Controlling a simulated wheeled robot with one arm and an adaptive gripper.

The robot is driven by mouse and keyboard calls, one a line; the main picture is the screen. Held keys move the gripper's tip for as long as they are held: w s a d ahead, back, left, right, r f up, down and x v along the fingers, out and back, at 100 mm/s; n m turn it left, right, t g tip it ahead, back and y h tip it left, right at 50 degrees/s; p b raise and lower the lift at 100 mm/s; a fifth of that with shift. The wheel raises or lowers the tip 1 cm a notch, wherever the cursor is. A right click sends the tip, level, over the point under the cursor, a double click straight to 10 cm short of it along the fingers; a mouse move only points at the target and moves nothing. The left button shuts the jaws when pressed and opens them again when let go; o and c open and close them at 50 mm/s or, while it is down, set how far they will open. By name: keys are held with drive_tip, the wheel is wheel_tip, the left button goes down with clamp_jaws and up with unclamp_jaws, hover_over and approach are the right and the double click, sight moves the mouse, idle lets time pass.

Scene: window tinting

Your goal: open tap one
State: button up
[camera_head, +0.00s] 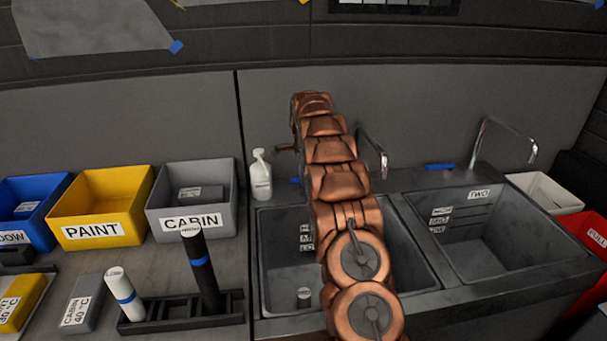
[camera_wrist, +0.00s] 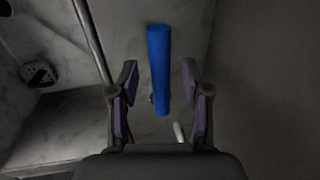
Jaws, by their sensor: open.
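The blue handle of tap one (camera_wrist: 160,60) stands between the two fingers of my gripper (camera_wrist: 161,72) in the wrist view. The fingers are open, with a gap on each side of the handle. In the head view a small blue bit of this handle (camera_head: 296,181) shows left of my arm, behind the left basin. The metal spout of tap one (camera_head: 378,150) rises right of my arm, and a metal rod, likely this spout (camera_wrist: 91,40), shows left of the handle in the wrist view. My arm hides my fingers in the head view.
The left basin (camera_head: 283,240) lies partly behind my arm; its drain (camera_wrist: 38,73) shows in the wrist view. Tap two (camera_head: 503,128), with its blue handle (camera_head: 440,167), is at the right basin (camera_head: 490,245). A white bottle (camera_head: 260,178) stands close left of my arm.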

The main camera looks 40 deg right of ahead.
drive_tip(key=shift+f, duration=0.2)
clamp_jaws()
idle(0.3)
idle(0.3)
